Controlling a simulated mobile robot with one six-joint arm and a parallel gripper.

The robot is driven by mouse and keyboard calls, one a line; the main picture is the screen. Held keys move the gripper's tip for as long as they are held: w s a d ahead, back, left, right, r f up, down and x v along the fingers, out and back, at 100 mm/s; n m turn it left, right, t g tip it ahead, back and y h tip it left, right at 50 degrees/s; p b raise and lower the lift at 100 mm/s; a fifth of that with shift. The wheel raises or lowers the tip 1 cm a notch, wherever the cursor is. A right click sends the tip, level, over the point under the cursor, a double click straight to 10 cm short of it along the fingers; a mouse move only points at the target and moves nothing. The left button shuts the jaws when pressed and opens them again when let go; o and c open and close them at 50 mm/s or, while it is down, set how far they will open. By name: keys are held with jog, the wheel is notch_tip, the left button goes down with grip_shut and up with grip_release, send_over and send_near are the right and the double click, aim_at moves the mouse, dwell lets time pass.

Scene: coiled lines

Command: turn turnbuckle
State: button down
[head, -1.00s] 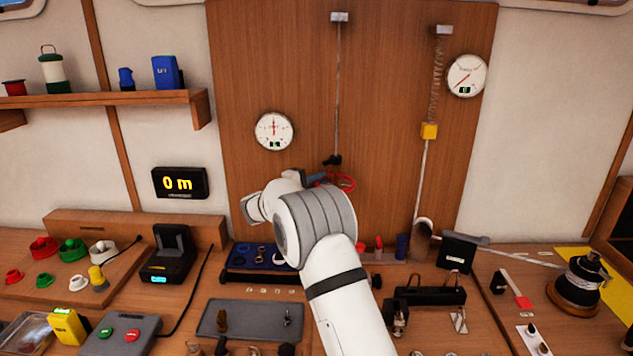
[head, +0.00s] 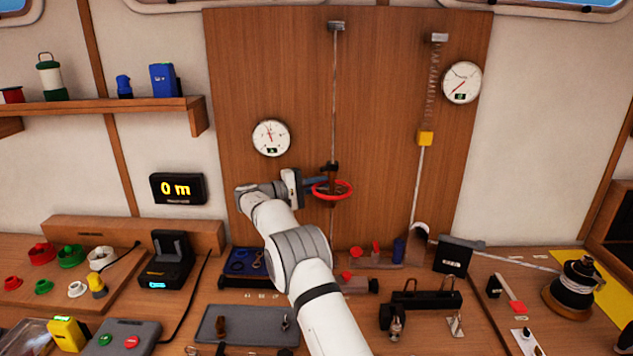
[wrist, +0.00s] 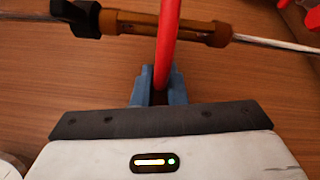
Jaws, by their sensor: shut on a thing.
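The turnbuckle (head: 333,175) hangs in a thin vertical line in front of the wooden panel, with a red ring handle (head: 345,192) around its body. In the wrist view the bronze turnbuckle body (wrist: 207,32) lies across the top, with a black fitting on its left end. The red ring (wrist: 168,40) runs down from it between my fingers. My gripper (head: 316,184) comes in from the left. In the wrist view, its blue fingers (wrist: 158,88) are shut on the ring's rim. The fingertips partly hide the rim.
A round dial gauge (head: 271,138) hangs left of the line. A spring with a yellow block (head: 425,138) and a second gauge (head: 461,82) hang to the right. The bench below holds trays and several small parts. The panel around the ring is mostly clear.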

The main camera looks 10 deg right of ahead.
jog(key=shift+r+g, duration=0.15)
jog(key=shift+g, duration=0.15)
jog(key=c, duration=1.5)
grip_release()
jog(key=s+a+b, duration=0.1)
jog(key=a, duration=0.6)
jog(key=shift+s+a+f, duration=0.15)
jog(key=shift+a+f, duration=0.05)
jog(key=shift+a, duration=0.1)
